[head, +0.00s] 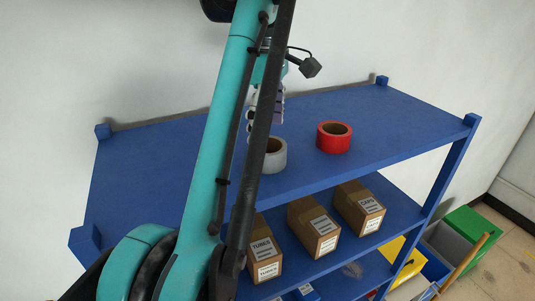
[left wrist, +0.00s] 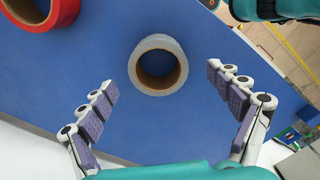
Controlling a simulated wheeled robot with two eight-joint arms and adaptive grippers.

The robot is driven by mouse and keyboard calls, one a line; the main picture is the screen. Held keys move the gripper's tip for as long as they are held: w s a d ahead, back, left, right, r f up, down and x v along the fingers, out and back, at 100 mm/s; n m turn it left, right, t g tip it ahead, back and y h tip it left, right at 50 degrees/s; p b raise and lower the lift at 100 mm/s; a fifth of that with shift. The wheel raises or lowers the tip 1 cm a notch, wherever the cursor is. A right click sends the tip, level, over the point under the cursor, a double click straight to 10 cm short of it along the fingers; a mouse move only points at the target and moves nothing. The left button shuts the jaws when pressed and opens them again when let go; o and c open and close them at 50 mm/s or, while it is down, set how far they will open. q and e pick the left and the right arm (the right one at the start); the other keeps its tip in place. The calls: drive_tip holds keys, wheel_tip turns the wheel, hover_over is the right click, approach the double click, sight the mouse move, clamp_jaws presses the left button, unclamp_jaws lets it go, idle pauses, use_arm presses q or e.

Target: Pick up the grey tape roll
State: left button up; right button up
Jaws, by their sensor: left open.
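The grey tape roll (head: 275,155) lies flat on the top shelf of the blue rack, partly hidden by my left arm in the head view. In the left wrist view the grey tape roll (left wrist: 158,64) lies ahead of and between the fingers, not touching them. My left gripper (left wrist: 162,82) is open and empty, with its two purple-padded fingers spread wide. In the head view my left gripper (head: 268,108) is mostly hidden behind the arm, just behind the grey roll. My right gripper is not in view.
A red tape roll (head: 334,137) lies on the blue top shelf (head: 400,120), right of the grey one in the head view. Cardboard boxes (head: 314,228) stand on the shelf below. A white wall is behind the rack. Bins (head: 470,233) stand at the right.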

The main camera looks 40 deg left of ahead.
sight(270, 146)
use_arm(q)
drive_tip(key=f, duration=0.3)
drive_tip(key=shift+w+d+f, duration=0.15)
drive_tip(key=shift+w+f, duration=0.1)
drive_tip(key=shift+w, duration=0.15)
drive_tip(key=shift+s+d+f, duration=0.2)
drive_tip(key=shift+s+f, duration=0.1)
drive_tip(key=shift+f, duration=0.1)
drive_tip(key=shift+a+f, duration=0.1)
drive_tip(key=shift+w+a, duration=0.1)
drive_tip(key=shift+w, duration=0.15)
drive_tip(key=c, duration=1.2)
drive_tip(key=shift+s, duration=0.2)
drive_tip(key=shift+c, duration=0.7)
